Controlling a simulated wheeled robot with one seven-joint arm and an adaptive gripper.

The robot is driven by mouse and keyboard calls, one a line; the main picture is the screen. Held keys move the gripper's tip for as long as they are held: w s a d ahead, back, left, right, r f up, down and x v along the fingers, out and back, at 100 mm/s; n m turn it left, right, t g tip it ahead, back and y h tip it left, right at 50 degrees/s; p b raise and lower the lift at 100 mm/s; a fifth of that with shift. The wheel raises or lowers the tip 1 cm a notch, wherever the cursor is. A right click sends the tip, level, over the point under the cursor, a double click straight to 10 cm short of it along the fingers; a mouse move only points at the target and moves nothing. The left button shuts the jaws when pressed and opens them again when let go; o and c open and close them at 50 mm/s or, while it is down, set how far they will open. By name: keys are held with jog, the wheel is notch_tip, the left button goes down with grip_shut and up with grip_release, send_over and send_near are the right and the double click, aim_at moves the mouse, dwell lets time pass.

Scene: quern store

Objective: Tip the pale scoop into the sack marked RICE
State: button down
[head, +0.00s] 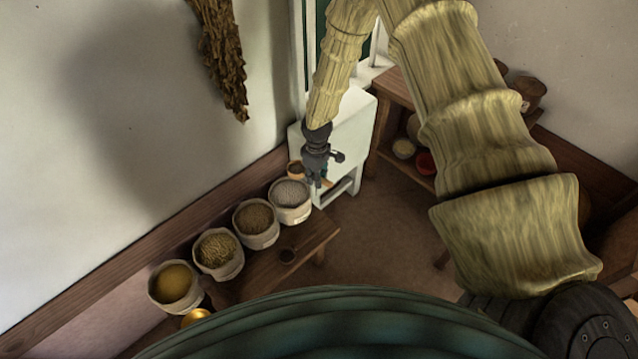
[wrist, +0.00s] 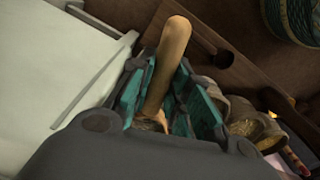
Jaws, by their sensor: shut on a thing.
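My gripper (head: 318,182) is shut on the tan wooden handle of the pale scoop (wrist: 170,60). In the head view the scoop's bowl (head: 296,170) shows left of the fingers, at the back edge of the sack of whitish grain (head: 290,197). The bowl seems to hold something brown. In the wrist view my gripper (wrist: 158,95) hides most of the bowl. The other sacks hold brown grain (head: 256,220), straw-coloured stuff (head: 217,252) and yellow grain (head: 173,284). No sack marking is readable, so I cannot tell which says RICE.
A dark round spot, hole or dish, is on the bench (head: 288,255). A white cabinet (head: 345,140) stands close behind my gripper. A shelf with bowls (head: 404,148) is at right. Open floor lies between.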

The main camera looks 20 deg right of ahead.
notch_tip(320, 180, down, 7)
jog(key=b, duration=0.5)
jog(key=shift+w+d+h+b, duration=0.3)
jog(key=shift+d, duration=0.15)
dwell(1.4)
jog(key=shift+d+f, duration=0.1)
jog(key=shift+f, duration=0.1)
jog(key=shift+r+p, duration=0.35)
jog(key=shift+p, duration=0.05)
dwell(0.3)
jog(key=shift+r+h, duration=0.4)
jog(key=shift+h, duration=0.3)
